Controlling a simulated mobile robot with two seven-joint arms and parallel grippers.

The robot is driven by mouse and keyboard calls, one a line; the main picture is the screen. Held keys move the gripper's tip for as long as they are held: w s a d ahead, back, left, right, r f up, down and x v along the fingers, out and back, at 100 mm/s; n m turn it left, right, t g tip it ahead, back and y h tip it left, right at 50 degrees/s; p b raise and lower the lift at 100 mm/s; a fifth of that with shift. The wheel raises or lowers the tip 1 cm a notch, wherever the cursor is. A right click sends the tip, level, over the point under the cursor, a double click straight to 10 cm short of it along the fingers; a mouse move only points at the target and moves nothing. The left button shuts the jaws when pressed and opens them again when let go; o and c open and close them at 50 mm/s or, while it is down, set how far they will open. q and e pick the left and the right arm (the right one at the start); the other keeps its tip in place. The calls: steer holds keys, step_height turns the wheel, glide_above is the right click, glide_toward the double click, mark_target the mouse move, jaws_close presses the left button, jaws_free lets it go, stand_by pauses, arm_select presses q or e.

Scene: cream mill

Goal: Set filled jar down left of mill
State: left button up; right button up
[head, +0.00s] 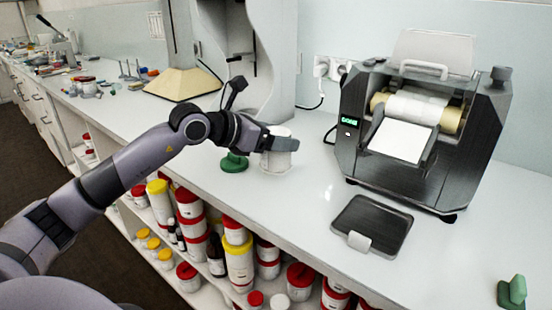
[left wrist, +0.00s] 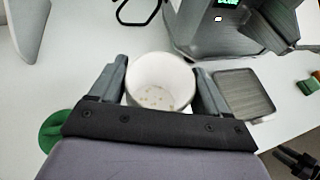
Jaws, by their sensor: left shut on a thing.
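The white jar (head: 276,160) is upright at the counter, left of the mill; I cannot tell whether its base touches the surface. My left gripper (head: 278,143) is shut around it, a finger on either side. In the left wrist view the jar (left wrist: 160,80) is open-topped between the fingers of my left gripper (left wrist: 160,72), with pale specks inside at the bottom. The dark mill (head: 420,135) has pale rollers, a white sloping plate and a lit green display. A dark part low at the right of the left wrist view may be my right gripper (left wrist: 298,160); its jaws are unclear.
A dark tray (head: 372,227) lies in front of the mill. A green round piece (head: 234,162) sits just left of the jar. Another green piece (head: 512,292) stands at the lower right. Free counter lies between jar and tray. Shelves of lidded containers (head: 238,255) are below.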

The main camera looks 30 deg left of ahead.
mark_target(276, 158)
arm_select(q)
steer(key=shift+f, duration=2.5)
steer(key=shift+f, duration=0.1)
steer(key=shift+f, duration=0.15)
steer(key=o, duration=1)
